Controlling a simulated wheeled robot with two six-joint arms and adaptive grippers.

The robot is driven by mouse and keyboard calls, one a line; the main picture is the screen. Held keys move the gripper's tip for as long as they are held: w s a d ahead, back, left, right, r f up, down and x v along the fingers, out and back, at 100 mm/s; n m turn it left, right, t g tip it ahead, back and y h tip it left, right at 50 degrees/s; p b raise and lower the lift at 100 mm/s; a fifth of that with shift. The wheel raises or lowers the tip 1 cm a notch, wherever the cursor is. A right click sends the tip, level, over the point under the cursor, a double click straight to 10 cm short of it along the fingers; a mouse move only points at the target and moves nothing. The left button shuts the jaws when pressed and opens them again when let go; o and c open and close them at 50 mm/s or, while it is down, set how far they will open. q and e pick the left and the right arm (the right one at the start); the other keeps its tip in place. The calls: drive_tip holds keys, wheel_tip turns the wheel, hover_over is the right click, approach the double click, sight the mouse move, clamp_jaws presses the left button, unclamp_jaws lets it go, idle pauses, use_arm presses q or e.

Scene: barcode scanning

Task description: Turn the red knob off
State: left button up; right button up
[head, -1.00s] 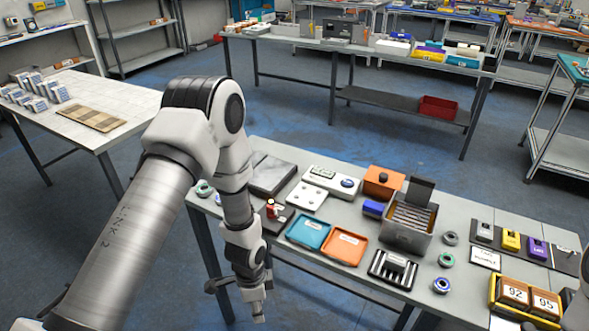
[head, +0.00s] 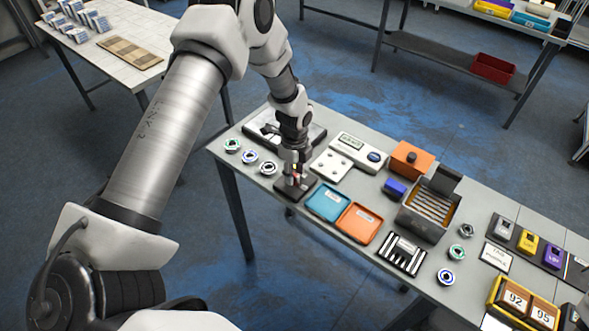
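The red knob (head: 295,180) stands on a small dark base (head: 289,192) near the front left of the grey table. Only a little of its red shows between and below the fingers of my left gripper (head: 294,173). That gripper points down from above, right at the knob, and covers most of it. The fingers are too small and overlapped to tell whether they are closed on it. My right gripper is not in view.
The blue tray (head: 328,202) and orange tray (head: 360,223) lie just right of the knob's base. A white panel (head: 331,166) and several round pieces, one a green ring (head: 232,145), are close by. A metal box (head: 418,222) stands further right.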

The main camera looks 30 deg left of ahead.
use_arm(q)
drive_tip(key=shift+s+d+r, duration=0.1)
clamp_jaws()
drive_tip(key=shift+n, duration=0.3)
drive_tip(key=n, duration=1.2)
drive_tip(key=shift+s+n, duration=0.1)
drive_tip(key=shift+n, duration=0.2)
drive_tip(key=n+p, duration=0.1)
drive_tip(key=n, duration=0.3)
drive_tip(key=shift+n, duration=0.3)
drive_tip(key=shift+s, duration=0.1)
